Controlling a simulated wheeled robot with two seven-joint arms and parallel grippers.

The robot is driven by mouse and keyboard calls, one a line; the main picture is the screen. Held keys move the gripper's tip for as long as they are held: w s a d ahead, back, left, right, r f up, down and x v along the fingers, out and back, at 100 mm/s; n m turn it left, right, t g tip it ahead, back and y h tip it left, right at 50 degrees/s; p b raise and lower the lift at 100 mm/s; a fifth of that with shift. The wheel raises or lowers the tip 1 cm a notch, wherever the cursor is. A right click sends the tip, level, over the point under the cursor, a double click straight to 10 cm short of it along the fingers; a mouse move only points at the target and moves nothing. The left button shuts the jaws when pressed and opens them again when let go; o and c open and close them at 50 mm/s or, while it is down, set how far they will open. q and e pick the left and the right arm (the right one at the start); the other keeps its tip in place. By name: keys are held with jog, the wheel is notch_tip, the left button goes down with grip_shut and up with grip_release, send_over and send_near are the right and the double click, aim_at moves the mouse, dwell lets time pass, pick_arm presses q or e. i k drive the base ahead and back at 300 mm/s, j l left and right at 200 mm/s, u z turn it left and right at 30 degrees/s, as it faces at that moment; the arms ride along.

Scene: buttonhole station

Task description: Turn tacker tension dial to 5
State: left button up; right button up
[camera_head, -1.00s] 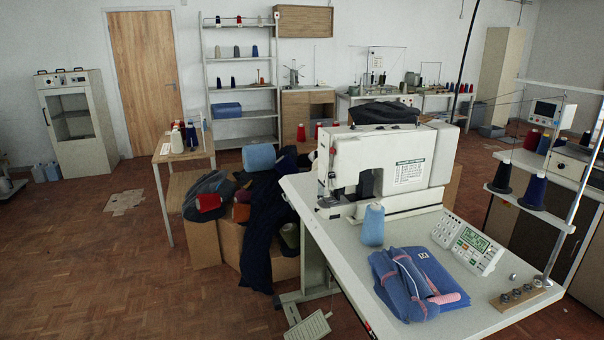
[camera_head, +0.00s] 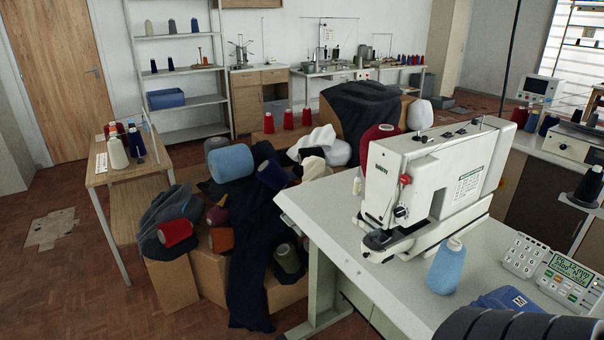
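The white tacker machine (camera_head: 432,178) stands on the light worktable (camera_head: 330,215), with its head end facing left. A small dark round knob with a pale centre (camera_head: 400,212) sits on the head's end face, below a red knob (camera_head: 405,180). The round knob looks like the tension dial, but it is too small to read any number or mark. Neither gripper's fingers show. A dark ribbed rounded shape at the bottom right edge looks like part of my own arm.
A blue thread cone (camera_head: 446,268) stands close in front of the machine. A keypad (camera_head: 524,256) and a display panel (camera_head: 569,281) lie to its right, near folded blue cloth (camera_head: 505,299). Cloth and cones are heaped on boxes (camera_head: 205,265) left of the table. Floor is open at far left.

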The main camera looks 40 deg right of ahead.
aim_at(398, 213)
jog(key=i+j+z, duration=0.1)
jog(key=i+z, duration=0.3)
jog(key=i+j+z, duration=0.25)
jog(key=i+z, duration=0.15)
jog(key=i, duration=0.2)
jog(key=i+j+z, duration=0.35)
jog(key=i+j, duration=0.05)
